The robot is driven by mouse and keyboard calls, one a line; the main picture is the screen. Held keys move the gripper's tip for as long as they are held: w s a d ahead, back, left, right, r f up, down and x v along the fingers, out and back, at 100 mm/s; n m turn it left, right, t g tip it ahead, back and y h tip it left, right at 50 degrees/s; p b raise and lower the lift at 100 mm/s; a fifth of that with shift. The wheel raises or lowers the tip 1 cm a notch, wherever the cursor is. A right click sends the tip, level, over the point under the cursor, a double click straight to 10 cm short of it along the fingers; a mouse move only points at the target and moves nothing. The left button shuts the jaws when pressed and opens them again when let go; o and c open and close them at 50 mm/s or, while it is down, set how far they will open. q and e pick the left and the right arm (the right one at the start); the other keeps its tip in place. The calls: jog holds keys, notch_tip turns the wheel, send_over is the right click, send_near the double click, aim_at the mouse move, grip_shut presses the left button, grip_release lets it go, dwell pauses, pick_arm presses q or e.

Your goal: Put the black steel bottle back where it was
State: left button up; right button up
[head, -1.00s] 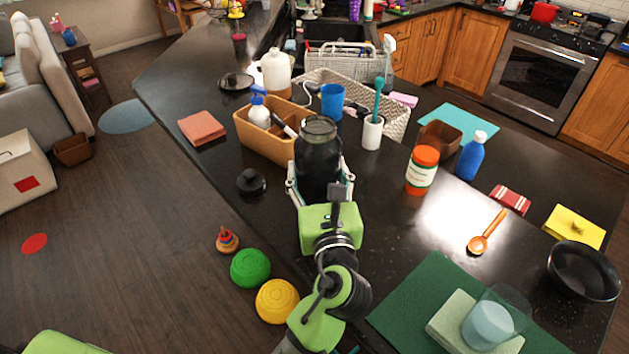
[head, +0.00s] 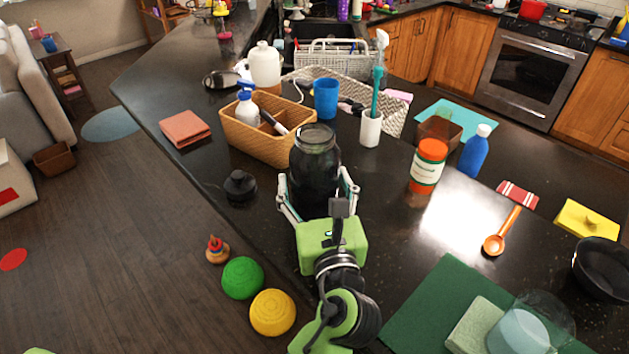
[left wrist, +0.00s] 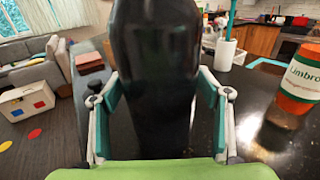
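The black steel bottle (head: 314,178) stands upright and open-mouthed at the near left of the dark counter. Its base is hidden behind my gripper. In the left wrist view the bottle (left wrist: 155,75) fills the middle, running up out of the frame. My left gripper (head: 318,188) reaches it from the near side, with one finger on each side. Small gaps show between the fingers and the bottle, so the gripper looks open around it. The fingers also show in the left wrist view (left wrist: 158,95). My right gripper is not in view.
A black knobbed lid (head: 240,184) lies left of the bottle. A wicker basket (head: 262,144) stands close behind it. An orange-capped jar (head: 428,166) and a white holder (head: 371,130) stand to the right. The counter's left edge is near; bare counter lies right of the bottle.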

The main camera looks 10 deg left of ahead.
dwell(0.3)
pick_arm(q)
jog(key=shift+s+r, duration=0.1)
jog(key=p+v, duration=0.2)
jog(key=v, duration=0.9)
jog(key=shift+s+d, duration=0.15)
jog(key=shift+s, duration=0.25)
